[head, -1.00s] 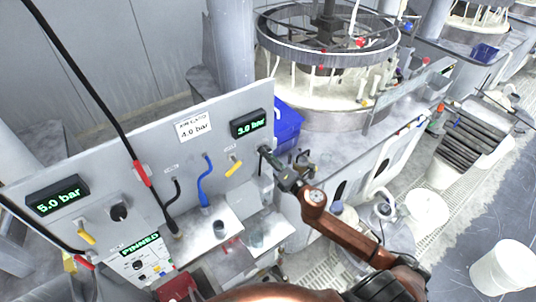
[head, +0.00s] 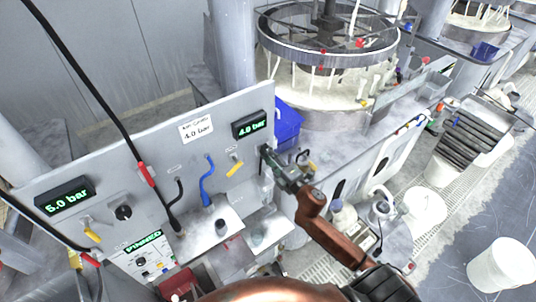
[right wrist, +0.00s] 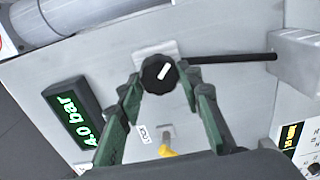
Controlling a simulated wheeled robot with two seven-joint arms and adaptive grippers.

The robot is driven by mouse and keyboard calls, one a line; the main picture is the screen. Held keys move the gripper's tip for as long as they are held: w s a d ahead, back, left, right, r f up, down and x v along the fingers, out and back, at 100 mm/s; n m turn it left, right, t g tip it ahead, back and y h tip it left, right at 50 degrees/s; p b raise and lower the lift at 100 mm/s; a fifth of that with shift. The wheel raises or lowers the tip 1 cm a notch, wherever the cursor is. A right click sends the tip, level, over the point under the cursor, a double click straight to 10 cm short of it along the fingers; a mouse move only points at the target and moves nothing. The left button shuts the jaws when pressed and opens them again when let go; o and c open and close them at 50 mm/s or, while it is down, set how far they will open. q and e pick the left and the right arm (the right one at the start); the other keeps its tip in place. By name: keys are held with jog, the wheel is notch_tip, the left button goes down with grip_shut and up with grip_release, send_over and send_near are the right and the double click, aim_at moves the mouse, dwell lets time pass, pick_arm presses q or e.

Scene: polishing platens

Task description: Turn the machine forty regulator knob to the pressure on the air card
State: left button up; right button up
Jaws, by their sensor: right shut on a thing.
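The air card (head: 197,127) on the grey panel reads 4.0 bar. The right display (head: 250,125) reads 4.0 bar, and it also shows in the right wrist view (right wrist: 74,121). Below it, the black regulator knob (right wrist: 158,74) with a white pointer sits between the green fingers of my right gripper (right wrist: 160,80), which is shut on it. In the head view my right gripper (head: 268,155) reaches the panel's right end and hides most of this knob. My left gripper is not in view.
A second display (head: 62,196) reading 5.0 bar and another black knob (head: 123,212) are at the panel's left. Yellow levers, a blue hose (head: 207,182) and black cables stick out between. A blue bin (head: 288,122) and a polishing machine (head: 325,70) stand behind at right.

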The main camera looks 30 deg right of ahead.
dwell(0.4)
jog(key=o, duration=1.2)
jog(key=shift+c, duration=0.2)
jog(key=s+d, duration=0.1)
jog(key=s, duration=1.1)
jog(key=shift+f, duration=0.1)
